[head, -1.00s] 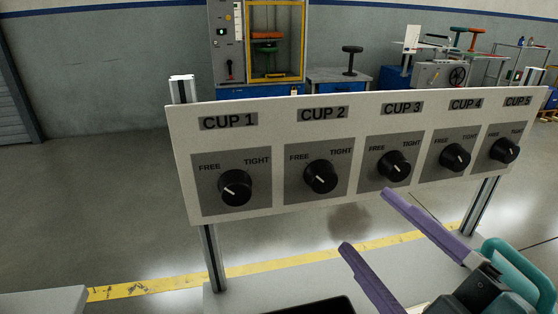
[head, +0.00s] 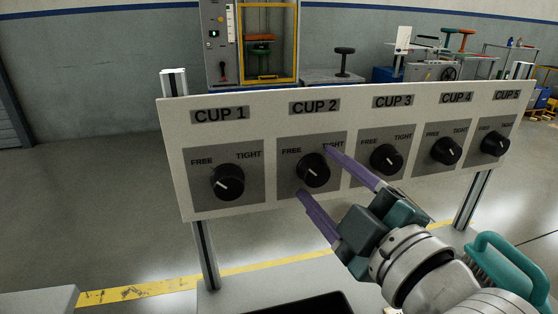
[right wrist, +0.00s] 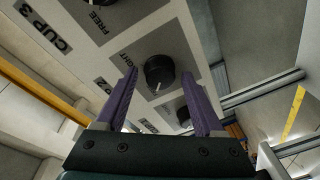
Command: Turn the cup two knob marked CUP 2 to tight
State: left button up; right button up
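The CUP 2 knob (head: 313,170) is round and black on a grey plate of the white panel (head: 172,140). Its white mark points to the lower left, on the FREE side, with TIGHT printed at the upper right. My right gripper (head: 316,172) has its two purple fingers open, one at the knob's upper right and one at its lower left. In the right wrist view the knob (right wrist: 159,72) shows between the spread fingers (right wrist: 165,98), with space on both sides. I cannot tell how far the tips reach along the knob. My left gripper is not in view.
The CUP 1 knob (head: 227,182) is to the left and the CUP 3 knob (head: 386,158) to the right, close to the upper finger. CUP 4 (head: 446,150) and CUP 5 (head: 494,144) follow. A black tray (head: 300,304) lies below. A teal handle (head: 510,262) stands at lower right.

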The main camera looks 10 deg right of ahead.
grip_shut()
dwell(0.3)
jog(key=shift+m, duration=0.4)
jog(key=m, duration=0.3)
jog(key=shift+f+m+t, duration=0.1)
jog(key=shift+m+t, duration=0.2)
jog(key=shift+t, duration=0.1)
jog(key=m, duration=0.5)
jog(key=shift+t+h, duration=0.3)
jog(key=shift+h, duration=0.1)
jog(key=m, duration=0.5)
jog(key=shift+a+f+t+h+b, duration=0.1)
jog(key=shift+t+h+b, duration=0.2)
jog(key=shift+h+b, duration=0.1)
jog(key=m, duration=0.4)
jog(key=shift+a+h, duration=0.1)
jog(key=shift+h, duration=0.3)
jog(key=shift+m, duration=0.6)
